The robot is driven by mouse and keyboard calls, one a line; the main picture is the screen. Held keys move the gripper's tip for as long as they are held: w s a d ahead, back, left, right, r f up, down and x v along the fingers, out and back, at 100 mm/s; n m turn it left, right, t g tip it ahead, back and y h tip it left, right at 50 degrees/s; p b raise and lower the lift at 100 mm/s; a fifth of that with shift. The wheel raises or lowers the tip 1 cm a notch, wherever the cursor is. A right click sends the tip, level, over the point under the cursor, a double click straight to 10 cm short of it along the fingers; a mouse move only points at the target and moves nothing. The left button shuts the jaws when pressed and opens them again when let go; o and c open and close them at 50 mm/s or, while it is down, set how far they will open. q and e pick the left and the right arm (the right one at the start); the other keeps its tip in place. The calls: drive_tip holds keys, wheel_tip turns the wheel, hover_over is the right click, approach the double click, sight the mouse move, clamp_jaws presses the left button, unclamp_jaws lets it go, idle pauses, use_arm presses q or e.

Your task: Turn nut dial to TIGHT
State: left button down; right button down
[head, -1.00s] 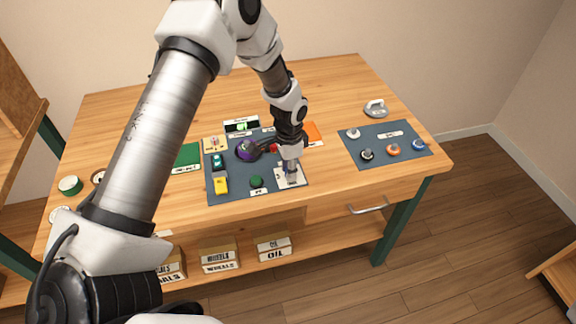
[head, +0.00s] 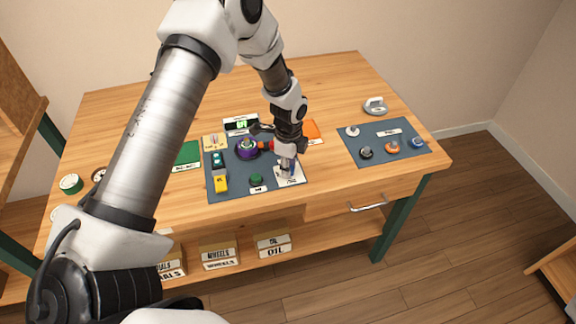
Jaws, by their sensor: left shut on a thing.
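The nut dial sits on a white plate (head: 294,180) at the front right corner of the dark blue mat. My left gripper (head: 287,167) reaches down over this plate and is shut on the dial's knob, which is mostly hidden by the fingers. The plate's lettering is too small to read, so I cannot tell where the dial points. My right gripper is not in view.
A second mat (head: 378,131) with several knobs lies at the right. The back of the table (head: 330,75) is clear.

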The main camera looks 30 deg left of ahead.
use_arm(q)
drive_tip(key=shift+f, duration=0.1)
idle(0.4)
drive_tip(key=c, duration=1)
unclamp_jaws()
drive_tip(key=shift+d, duration=0.1)
drive_tip(key=shift+c, duration=0.2)
drive_tip(key=shift+o, duration=0.7)
drive_tip(key=shift+w+d, duration=0.1)
drive_tip(key=shift+r, duration=0.45)
wheel_tip(320, 180, up, 11)
